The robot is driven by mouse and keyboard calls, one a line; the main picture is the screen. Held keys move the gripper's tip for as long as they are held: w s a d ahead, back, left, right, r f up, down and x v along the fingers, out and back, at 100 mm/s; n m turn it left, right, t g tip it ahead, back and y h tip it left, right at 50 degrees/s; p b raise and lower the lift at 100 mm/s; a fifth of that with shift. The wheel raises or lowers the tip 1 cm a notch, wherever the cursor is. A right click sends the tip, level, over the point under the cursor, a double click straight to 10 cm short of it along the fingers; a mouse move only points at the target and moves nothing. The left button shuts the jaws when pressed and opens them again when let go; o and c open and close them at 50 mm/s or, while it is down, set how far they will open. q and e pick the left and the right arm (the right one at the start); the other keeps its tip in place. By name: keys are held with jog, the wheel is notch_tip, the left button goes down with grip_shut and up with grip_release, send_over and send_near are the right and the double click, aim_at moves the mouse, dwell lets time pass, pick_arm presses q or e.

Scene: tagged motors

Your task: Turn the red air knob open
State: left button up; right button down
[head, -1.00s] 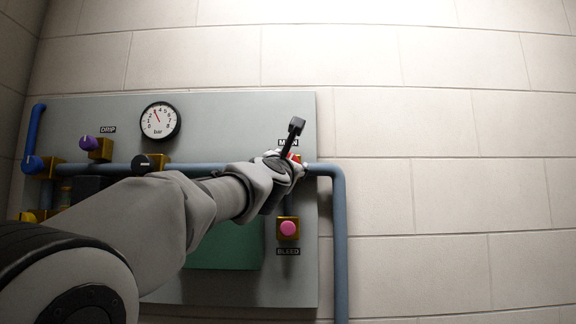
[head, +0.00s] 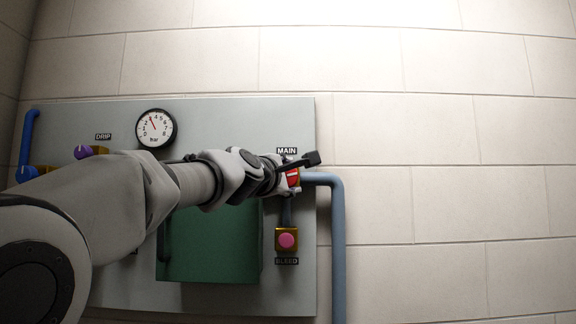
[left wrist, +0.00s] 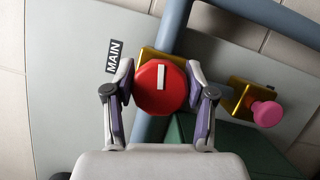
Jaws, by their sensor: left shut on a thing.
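The red knob (left wrist: 154,92) with a white bar mark sits on a brass valve body (left wrist: 155,54) in the pipe, beside the MAIN label (left wrist: 114,56). In the left wrist view my left gripper (left wrist: 160,88) has one finger on each side of the knob, shut on it. In the head view the knob (head: 293,177) shows only in part, behind my left gripper (head: 290,180). In the left wrist view the white bar points roughly up and down. My right gripper is in neither view.
A pink button (head: 287,241) on a brass block sits below, over the BLEED label (head: 287,261). A pressure gauge (head: 155,128), a purple knob (head: 84,152) and a green box (head: 215,245) are on the grey panel (head: 230,120). A blue pipe (head: 339,240) runs down at the right.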

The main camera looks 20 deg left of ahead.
pick_arm(q)
jog(key=shift+m+g+p, duration=0.3)
jog(key=shift+m+p, duration=0.8)
jog(key=shift+m, duration=0.3)
jog(key=shift+f, duration=0.15)
jog(key=o, duration=1.2)
